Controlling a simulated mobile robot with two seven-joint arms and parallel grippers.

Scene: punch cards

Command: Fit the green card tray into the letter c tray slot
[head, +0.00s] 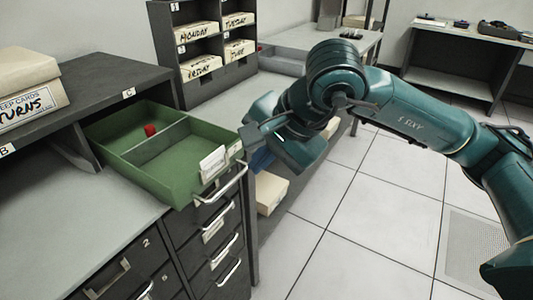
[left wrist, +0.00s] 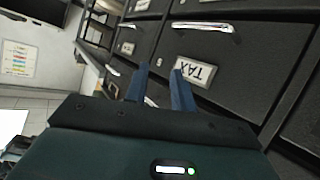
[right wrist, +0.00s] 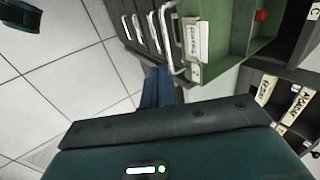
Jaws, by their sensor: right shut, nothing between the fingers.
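The green card tray (head: 178,180) has a divider, a red item inside and a white label on its front end. In the head view its back part is under the dark shelf by the letter c label (head: 128,93), and its front part sticks out over the drawers. The slot's inside (head: 73,152) is mostly hidden. The tray also shows in the right wrist view (right wrist: 238,30). My right gripper (head: 248,137) is shut and empty, close to the tray's front end; its blue fingers show in the right wrist view (right wrist: 160,75). My left gripper (left wrist: 160,75) is open and empty, facing dark drawers.
Drawers with silver handles (head: 222,222) stand below the tray. A grey counter (head: 70,215) lies left of it. A card box (head: 25,90) sits on the shelf top. A rack (head: 205,50) with day-labelled boxes stands behind. Open tiled floor (head: 350,220) lies to the right.

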